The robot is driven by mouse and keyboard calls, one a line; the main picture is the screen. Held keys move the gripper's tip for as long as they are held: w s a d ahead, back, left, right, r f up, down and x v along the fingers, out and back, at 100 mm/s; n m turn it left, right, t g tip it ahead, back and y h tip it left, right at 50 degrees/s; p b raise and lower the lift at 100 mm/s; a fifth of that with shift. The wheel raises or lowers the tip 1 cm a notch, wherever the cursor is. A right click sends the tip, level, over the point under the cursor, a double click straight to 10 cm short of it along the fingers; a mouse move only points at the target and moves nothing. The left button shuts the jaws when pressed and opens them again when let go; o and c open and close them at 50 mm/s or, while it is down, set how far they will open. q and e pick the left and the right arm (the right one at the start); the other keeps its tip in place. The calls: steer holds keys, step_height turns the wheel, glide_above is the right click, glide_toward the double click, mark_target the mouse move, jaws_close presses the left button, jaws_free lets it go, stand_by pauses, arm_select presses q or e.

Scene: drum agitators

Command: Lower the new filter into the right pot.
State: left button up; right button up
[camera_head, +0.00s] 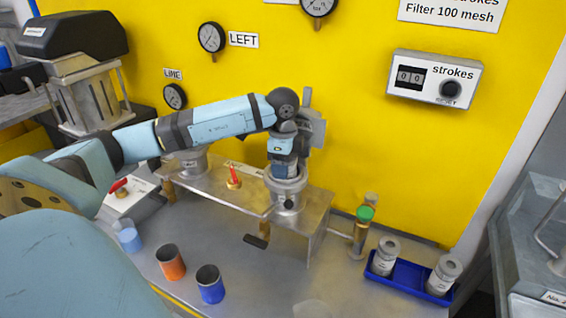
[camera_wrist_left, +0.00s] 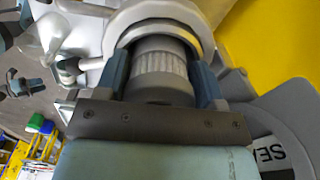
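The new filter (camera_wrist_left: 162,68) is a grey ribbed cylinder, seen in the left wrist view between the two fingers of my left gripper (camera_wrist_left: 160,82). The fingers appear to close on its sides. Its far end reaches into the round metal opening of the right pot (camera_wrist_left: 185,12). In the head view my left gripper (camera_head: 284,168) points down over the right pot (camera_head: 288,200), which stands on the right end of a metal bench. The filter is mostly hidden there by the gripper and pot rim; its depth inside is hard to tell. My right gripper is not in view.
A red-handled valve (camera_head: 233,178) stands left of the right pot. A green-capped fitting (camera_head: 362,225) and a blue tray (camera_head: 408,285) with two grey canisters are to the right. An orange cup (camera_head: 170,262) and a blue cup (camera_head: 210,285) stand in front.

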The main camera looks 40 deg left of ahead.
arm_select(q)
steer(key=o, duration=0.4)
steer(key=shift+s+d+f+g, duration=0.15)
steer(key=shift+f, duration=0.4)
steer(key=shift+s+d+f+g, duration=0.1)
steer(key=shift+d+f+g, duration=0.05)
steer(key=shift+f, duration=0.35)
steer(key=shift+r, duration=0.4)
steer(key=shift+c, duration=0.2)
steer(key=shift+o, duration=0.8)
step_height(320, 180, up, 15)
steer(key=shift+a, duration=0.3)
steer(key=shift+w, duration=0.1)
